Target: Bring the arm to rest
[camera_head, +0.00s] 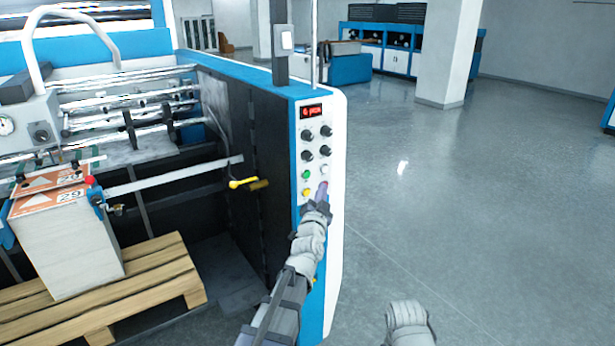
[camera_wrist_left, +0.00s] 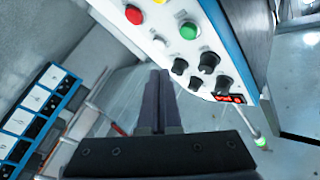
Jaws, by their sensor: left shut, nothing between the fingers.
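My left gripper (camera_head: 323,190) is in front of the lower part of the machine's control panel (camera_head: 335,135). Its two dark fingers are shut with nothing between them, as the left wrist view (camera_wrist_left: 158,78) also shows. The fingertips look close to the panel; I cannot tell from the head view whether they touch it. The wrist view shows a red button (camera_wrist_left: 133,14), a green button (camera_wrist_left: 189,30) and several black knobs beside the fingers. Part of my right arm (camera_head: 408,325) shows at the bottom edge; its gripper is out of view.
The blue-and-white machine fills the left side. A wooden pallet (camera_head: 150,262) carries a paper stack (camera_head: 68,248). A yellow-tipped lever (camera_head: 243,183) sticks out left of the panel. A white pillar (camera_head: 448,55) stands behind. The grey floor (camera_head: 480,200) to the right is clear.

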